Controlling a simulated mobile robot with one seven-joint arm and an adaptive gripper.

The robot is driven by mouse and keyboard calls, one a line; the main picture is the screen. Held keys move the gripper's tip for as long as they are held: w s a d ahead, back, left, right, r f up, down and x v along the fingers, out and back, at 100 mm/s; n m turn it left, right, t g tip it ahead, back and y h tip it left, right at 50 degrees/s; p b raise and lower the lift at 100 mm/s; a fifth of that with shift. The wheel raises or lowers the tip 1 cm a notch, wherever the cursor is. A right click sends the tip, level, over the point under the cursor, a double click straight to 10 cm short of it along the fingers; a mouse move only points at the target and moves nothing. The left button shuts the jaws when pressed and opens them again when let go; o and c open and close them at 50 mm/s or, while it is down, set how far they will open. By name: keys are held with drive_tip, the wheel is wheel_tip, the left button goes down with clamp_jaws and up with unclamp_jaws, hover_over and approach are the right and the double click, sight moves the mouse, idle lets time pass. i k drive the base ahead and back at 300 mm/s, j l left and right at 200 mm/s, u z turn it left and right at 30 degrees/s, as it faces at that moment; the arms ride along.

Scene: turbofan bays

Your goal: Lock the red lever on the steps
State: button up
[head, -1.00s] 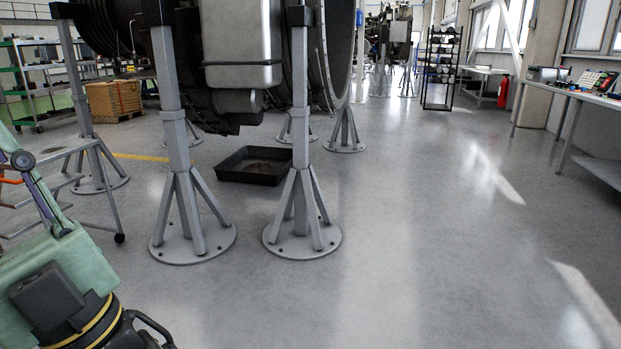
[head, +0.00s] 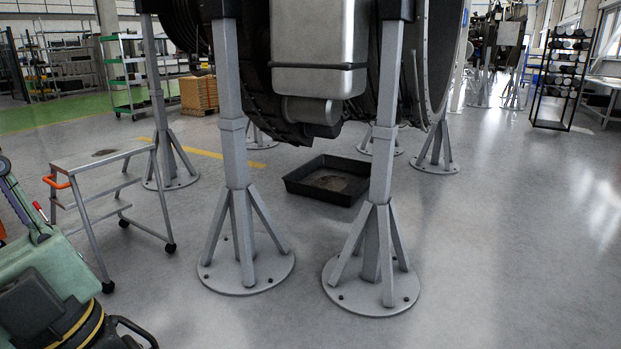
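The steps (head: 97,163) are a grey metal frame on small black wheels at the left of the head view, with an orange grip (head: 57,182) at the top left. A small red lever (head: 40,211) with a pale shaft shows low at the left side of the steps. My own green and black body parts are just in front of it and hide the foot of the lever and part of the steps' left side. From this view I cannot tell the lever's position. My gripper is not in view.
An engine (head: 318,50) hangs on grey stands (head: 245,270) with wide round feet, right of the steps. A black drip tray (head: 325,182) lies on the floor under it. Wooden crates (head: 198,94) and shelving stand behind.

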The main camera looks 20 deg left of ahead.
sight(35, 204)
drive_tip(key=i+u, duration=0.75)
drive_tip(key=i+l+u, duration=0.1)
drive_tip(key=u, duration=0.3)
drive_tip(key=i+j+u, duration=0.2)
drive_tip(key=i+u, duration=0.7)
drive_tip(key=i, duration=0.25)
drive_tip(key=i+j, duration=0.2)
drive_tip(key=i, duration=0.2)
drive_tip(key=i+j, duration=0.2)
drive_tip(key=i, duration=0.2)
drive_tip(key=i+j, duration=0.2)
drive_tip(key=i, duration=0.25)
drive_tip(key=i+j, duration=0.15)
drive_tip(key=i, duration=0.25)
